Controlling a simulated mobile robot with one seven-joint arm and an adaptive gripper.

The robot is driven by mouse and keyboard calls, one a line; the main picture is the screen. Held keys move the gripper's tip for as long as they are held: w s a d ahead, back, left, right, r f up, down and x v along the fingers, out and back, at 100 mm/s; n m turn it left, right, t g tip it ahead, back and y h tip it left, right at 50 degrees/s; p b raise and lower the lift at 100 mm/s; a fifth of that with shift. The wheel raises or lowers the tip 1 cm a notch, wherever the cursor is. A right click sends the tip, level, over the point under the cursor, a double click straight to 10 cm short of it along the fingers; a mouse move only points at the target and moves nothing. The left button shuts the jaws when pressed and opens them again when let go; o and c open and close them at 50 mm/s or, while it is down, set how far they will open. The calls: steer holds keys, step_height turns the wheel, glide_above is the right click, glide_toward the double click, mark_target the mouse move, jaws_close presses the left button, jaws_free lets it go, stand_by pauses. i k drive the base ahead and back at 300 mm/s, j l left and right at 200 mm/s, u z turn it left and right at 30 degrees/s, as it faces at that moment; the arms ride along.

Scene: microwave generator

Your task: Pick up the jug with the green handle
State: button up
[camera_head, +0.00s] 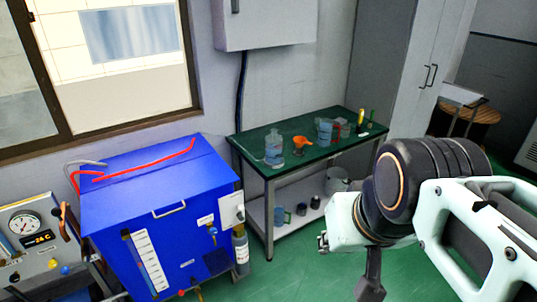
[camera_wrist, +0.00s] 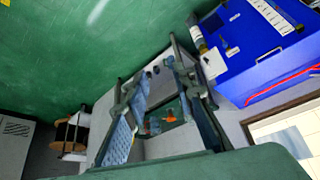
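Several small vessels stand on the green-topped bench (camera_head: 250,139) in the head view. A clear jug (camera_head: 325,131) stands near the middle, and a clear bottle-like vessel (camera_head: 274,152) stands at the left. A small green upright piece (camera_head: 371,117) shows at the right end. I cannot tell which vessel has the green handle. My gripper (camera_wrist: 157,75) is open and empty in the wrist view, its two fingers wide apart, with the bench seen beyond them. In the head view my arm is at the right, in front of the bench and apart from the vessels.
An orange funnel (camera_head: 302,142) and a yellow bottle (camera_head: 360,117) share the bench top. The lower shelf holds a blue jug (camera_head: 279,214), dark cups and a white bucket (camera_head: 337,181). A blue tank (camera_head: 160,210) stands left of the bench. Green floor (camera_head: 300,275) is clear in front.

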mark_target(282, 217)
steer(key=i+l+u, duration=0.15)
steer(key=u, duration=1.15)
steer(key=i+l+u, duration=0.1)
steer(key=l+u, duration=0.8)
steer(key=l, duration=0.5)
steer(key=l+u, duration=0.3)
steer(key=l, duration=1)
steer(key=k+l, duration=0.15)
steer(key=l, duration=0.3)
steer(key=l+u, duration=0.1)
steer(key=l, duration=0.35)
steer(key=k+l, duration=0.15)
steer(key=l, duration=0.3)
steer(key=k+l, duration=0.1)
steer(key=l, duration=0.35)
steer(key=l+u, duration=0.05)
